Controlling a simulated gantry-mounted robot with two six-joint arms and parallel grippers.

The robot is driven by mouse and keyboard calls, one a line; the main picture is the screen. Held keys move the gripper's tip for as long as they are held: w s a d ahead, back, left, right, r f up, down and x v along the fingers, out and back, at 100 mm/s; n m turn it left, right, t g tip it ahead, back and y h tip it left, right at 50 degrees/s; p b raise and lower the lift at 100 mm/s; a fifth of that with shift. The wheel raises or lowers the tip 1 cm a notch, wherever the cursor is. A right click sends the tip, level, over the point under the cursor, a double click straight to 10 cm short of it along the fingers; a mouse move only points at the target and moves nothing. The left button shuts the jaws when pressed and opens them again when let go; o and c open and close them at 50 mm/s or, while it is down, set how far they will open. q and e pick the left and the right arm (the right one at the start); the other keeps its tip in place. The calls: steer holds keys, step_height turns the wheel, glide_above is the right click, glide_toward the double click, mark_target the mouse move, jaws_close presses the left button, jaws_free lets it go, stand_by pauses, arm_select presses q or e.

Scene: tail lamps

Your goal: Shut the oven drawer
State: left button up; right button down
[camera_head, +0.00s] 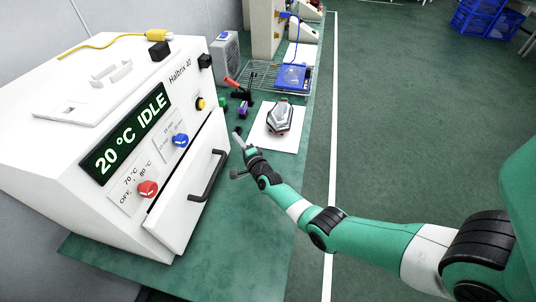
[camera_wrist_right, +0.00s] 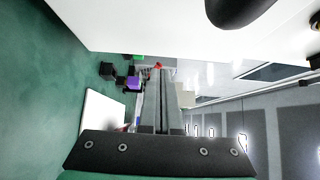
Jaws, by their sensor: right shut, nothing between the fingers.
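The white oven (camera_head: 80,85) stands at the left with a display reading "20 °C IDLE". Its white drawer (camera_head: 180,212) stands out from the oven's front, with a dark bar handle (camera_head: 207,177). My right gripper (camera_head: 238,137) is just to the right of the drawer front and handle, shut and empty. In the right wrist view its fingers (camera_wrist_right: 160,88) lie together in the middle, and the drawer's white front (camera_wrist_right: 140,20) and part of the dark handle (camera_wrist_right: 238,8) show above them. I cannot tell whether the gripper touches the drawer. My left gripper is not in view.
Red (camera_head: 148,188), blue (camera_head: 180,140) and yellow (camera_head: 200,103) knobs sit on the oven front. A tail lamp (camera_head: 280,117) lies on a white sheet beyond my gripper. Small green and purple parts (camera_head: 242,108) lie near the oven. The green bench is clear before the drawer.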

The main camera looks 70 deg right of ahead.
steer(key=p+v, duration=0.5)
steer(key=v, duration=0.6)
steer(key=shift+s+d, duration=0.3)
steer(key=shift+s, duration=0.1)
